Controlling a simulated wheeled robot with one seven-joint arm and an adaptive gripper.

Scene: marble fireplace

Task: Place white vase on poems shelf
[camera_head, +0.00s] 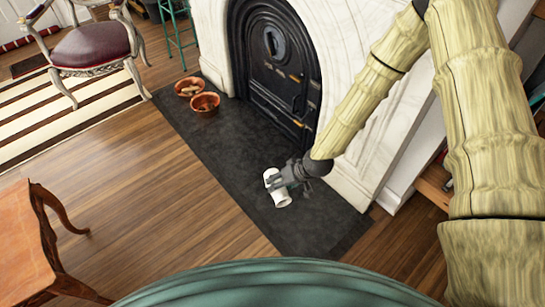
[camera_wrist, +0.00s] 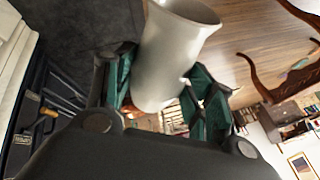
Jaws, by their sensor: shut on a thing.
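The white vase (camera_head: 277,188) shows in the head view over the dark hearth slab, near its right end. My gripper (camera_head: 287,178) is shut on the vase from its right side. In the wrist view the vase (camera_wrist: 173,58) is between the two green-padded fingers of my gripper (camera_wrist: 160,92), with its flared mouth toward the top right. The vase looks tilted in the head view. I cannot tell its exact height above the hearth. I cannot make out a shelf marked poems in either view.
A black arched fireplace door (camera_head: 272,60) in a white marble surround (camera_head: 357,130) stands behind the hearth slab (camera_head: 240,160). Two terracotta bowls (camera_head: 205,104) sit on its far end. A wooden table (camera_head: 35,240) is at left and a chair (camera_head: 92,48) behind. Open wood floor (camera_head: 160,200) lies between.

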